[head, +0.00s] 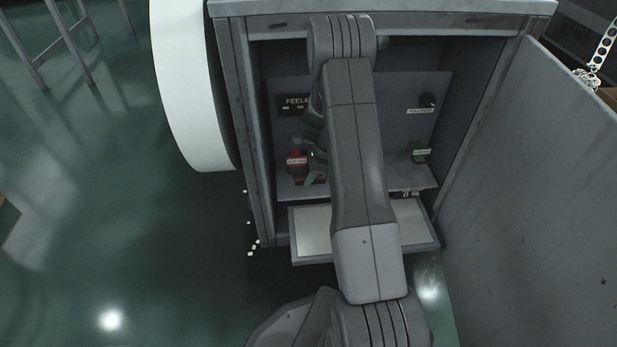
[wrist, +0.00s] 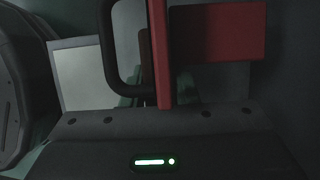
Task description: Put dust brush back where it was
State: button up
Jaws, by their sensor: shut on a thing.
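A red object with a white label, which looks like the dust brush (head: 296,160), is inside the open grey cabinet, at the left of its lower part. My gripper (head: 316,158) is inside the cabinet against the right side of this object, largely hidden by my own arm. In the wrist view, a red upright bar and a red block, apparently parts of the brush (wrist: 228,32), stand just beyond my gripper body. A dark loop shows beside the bar. My gripper is shut on the brush; the fingertips and exact contact are too dark to make out.
The cabinet (head: 257,150) has side walls close on both sides. A pale tray (head: 312,232) juts out at its bottom front. A large grey panel (head: 530,190) stands to the right.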

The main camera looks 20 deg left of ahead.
jog(key=shift+f, duration=0.1)
jog(key=shift+f, duration=0.4)
jog(key=o, duration=0.9)
jog(key=shift+o, duration=0.2)
jog(key=shift+r, duration=0.1)
jog(key=shift+r+b, duration=0.15)
jog(key=shift+b, duration=0.2)
jog(key=p+v, duration=0.5)
jog(key=v, duration=0.9)
jog(key=shift+s, duration=0.1)
